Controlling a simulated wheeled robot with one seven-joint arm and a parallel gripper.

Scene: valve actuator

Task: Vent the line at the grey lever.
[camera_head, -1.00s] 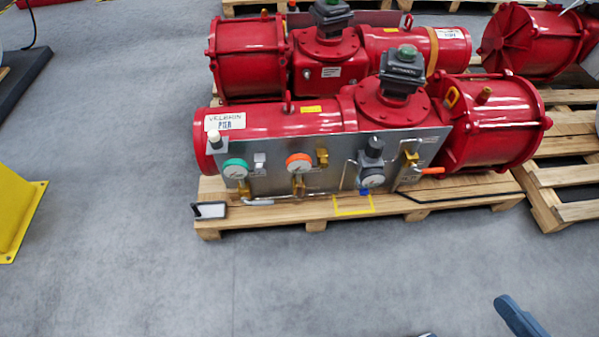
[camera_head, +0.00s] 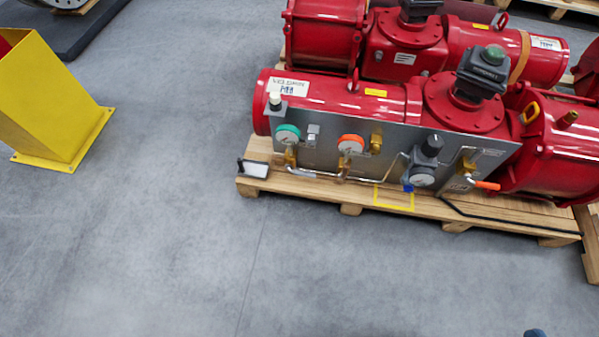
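The red valve actuator (camera_head: 335,110) lies on a wooden pallet, with a grey metal panel (camera_head: 325,153) along its front. A small grey lever (camera_head: 301,173) appears low on the panel's left part, beside the brass fitting under the green-rimmed gauge (camera_head: 287,135). It looks roughly horizontal, but is too small to tell its exact setting. An orange-handled lever (camera_head: 487,185) sits at the panel's right end. An orange-rimmed gauge (camera_head: 350,145) and a dark regulator with a gauge (camera_head: 423,178) lie between.
A second red actuator (camera_head: 405,45) stands behind. A yellow post (camera_head: 55,100) is bolted to the floor at left. A small white-faced framed item (camera_head: 253,168) is at the left end of the pallet (camera_head: 350,208). Grey floor in front is clear.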

